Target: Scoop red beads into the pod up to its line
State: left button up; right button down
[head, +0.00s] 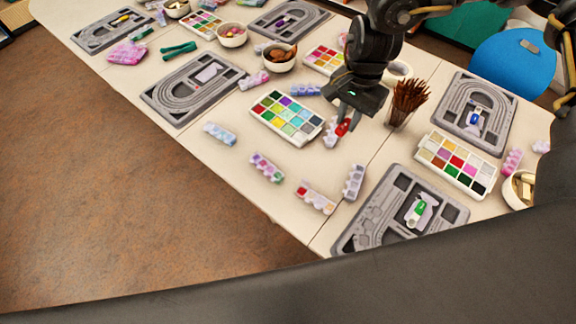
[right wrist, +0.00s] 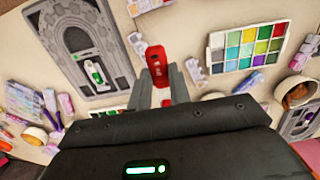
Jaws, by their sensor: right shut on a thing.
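My right gripper (head: 345,118) points down at the middle of the table, its fingers shut on a small red piece, which looks like a scoop (head: 343,127). In the right wrist view the red scoop (right wrist: 157,63) stands between the fingertips, with a pale mark on it. Whether it holds beads cannot be told. A pale pod with several cups (head: 315,197) lies near the front edge, with red in its left end cup. Its line is too small to see. A bead palette (head: 287,118) lies left of the gripper. My left gripper is out of view.
Several other pods, such as a grey one (head: 354,181), lie around. Grey bead boards (head: 372,230) stand at the front and back. A second palette (head: 456,163) and a cup of brown sticks (head: 407,103) stand to the right. Bare table lies between the pods.

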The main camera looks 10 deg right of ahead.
jog(key=w+a+f+m+p, duration=0.3)
jog(key=w+a+f+p, duration=0.1)
jog(key=a, duration=0.4)
jog(key=w+a+f+m+p, duration=0.3)
jog(key=w+a+f+p, duration=0.1)
jog(key=a, duration=0.3)
jog(key=shift+s+a+f+m+t+y+b, duration=0.1)
jog(key=shift+s+a+f+m+t+y, duration=0.15)
jog(key=shift+s+f+m, duration=1.65)
jog(key=shift+s+a+f+m+t+y+b, duration=0.25)
jog(key=shift+s+f, duration=0.55)
jog(key=shift+f, duration=2.35)
jog(key=shift+s+a+f+m+t+y+p, duration=0.1)
jog(key=shift+s+f+m+y, duration=0.2)
jog(key=shift+s+f+m, duration=1.55)
jog(key=shift+w+d+f+n+y, duration=0.2)
jog(key=shift+f+n, duration=0.15)
jog(key=shift+n, duration=0.15)
jog(key=shift+w+d+f+n+y, duration=0.1)
jog(key=shift+w+f+n+y, duration=0.15)
jog(key=shift+n, duration=0.25)
jog(key=y+b, duration=0.1)
jog(key=d+r+t+y+b, duration=0.1)
jog(key=b, duration=0.1)
jog(key=shift+s+d+r+t+y, duration=0.1)
jog(key=shift+s+r+t+y, duration=0.15)
jog(key=shift+s+t+y, duration=0.1)
jog(key=shift+r+p, duration=0.25)
jog(key=shift+p, duration=0.05)
jog(key=shift+w, duration=0.1)
